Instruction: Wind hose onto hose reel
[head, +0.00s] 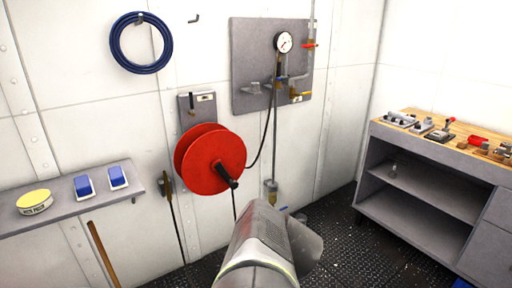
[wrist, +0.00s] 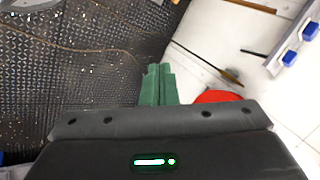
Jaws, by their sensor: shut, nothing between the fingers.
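The red hose reel (head: 212,158) is mounted on the white wall, with a black crank handle (head: 227,177) sticking out from its face. A thin black hose (head: 266,135) hangs from the grey valve panel and curves down towards the reel's right side. In the wrist view, part of the red reel (wrist: 217,96) shows behind my gripper's housing. My gripper (wrist: 158,72) has its green fingers together and empty, above the deck and wall edge. In the head view my arm covers the gripper, so its exact distance to the crank cannot be told.
A blue hose coil (head: 141,69) hangs on the wall. A grey shelf (head: 70,211) at left holds a yellow-topped tin and blue blocks. A workbench (head: 430,150) with tools stands at right. The dark textured deck (head: 350,240) is open between my arm and the bench.

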